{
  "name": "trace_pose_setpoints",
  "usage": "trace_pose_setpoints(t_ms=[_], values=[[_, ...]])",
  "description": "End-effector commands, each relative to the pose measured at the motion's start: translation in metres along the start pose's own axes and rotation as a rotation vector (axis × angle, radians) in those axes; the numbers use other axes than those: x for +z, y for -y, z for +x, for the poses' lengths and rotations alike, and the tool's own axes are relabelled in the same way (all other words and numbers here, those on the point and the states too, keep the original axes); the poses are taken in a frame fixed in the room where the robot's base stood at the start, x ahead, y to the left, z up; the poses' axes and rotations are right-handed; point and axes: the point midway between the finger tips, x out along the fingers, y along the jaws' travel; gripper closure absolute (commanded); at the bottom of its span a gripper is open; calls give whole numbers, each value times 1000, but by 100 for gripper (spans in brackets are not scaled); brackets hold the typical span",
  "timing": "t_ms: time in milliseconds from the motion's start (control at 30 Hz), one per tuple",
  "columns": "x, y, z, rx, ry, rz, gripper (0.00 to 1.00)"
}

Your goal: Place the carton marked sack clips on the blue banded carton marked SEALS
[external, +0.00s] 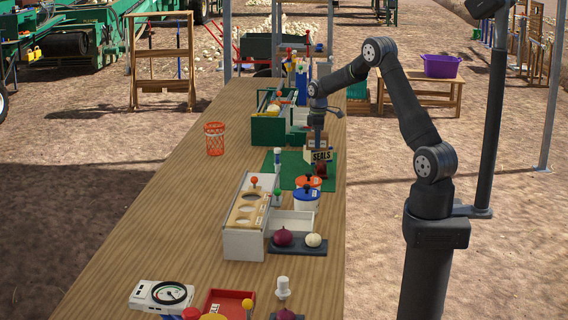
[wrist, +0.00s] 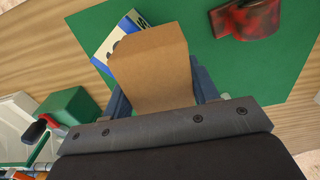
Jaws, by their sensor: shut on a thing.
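My gripper (wrist: 160,92) is shut on a plain brown carton (wrist: 150,62), which stands out between the two dark fingers; no marking shows on the side I see. Beyond it in the wrist view, a blue and white banded carton (wrist: 122,32) is partly hidden behind the brown carton. In the external view my gripper (external: 318,131) points down over the far right part of the green mat. The carton marked SEALS (external: 321,156) is right below it on the mat. I cannot tell whether the two cartons touch.
The green mat (external: 283,178) also holds a dark red object (wrist: 246,18), with orange and blue lidded pots (external: 306,197) near it. A green box (external: 268,131) stands behind. An orange mesh cup (external: 214,139) is to the left. The table's left side is mostly clear.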

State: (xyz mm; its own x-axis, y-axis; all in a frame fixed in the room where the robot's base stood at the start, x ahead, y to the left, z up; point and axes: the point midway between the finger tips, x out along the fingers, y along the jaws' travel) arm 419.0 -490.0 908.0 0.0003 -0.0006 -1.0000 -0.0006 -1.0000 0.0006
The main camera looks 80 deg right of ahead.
Motion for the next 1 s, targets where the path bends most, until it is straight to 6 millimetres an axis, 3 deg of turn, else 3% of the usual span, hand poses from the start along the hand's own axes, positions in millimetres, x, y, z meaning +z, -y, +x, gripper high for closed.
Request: trace_pose_setpoints(t_ms=[33, 100, 133, 500, 1000], values=[[0, 0, 1, 0, 0, 0, 40], [0, 0, 0, 0, 0, 0, 26], [0, 0, 0, 0, 0, 0, 24], [0, 0, -7, 1, -1, 0, 24], [0, 0, -103, 2, -2, 0, 24]])
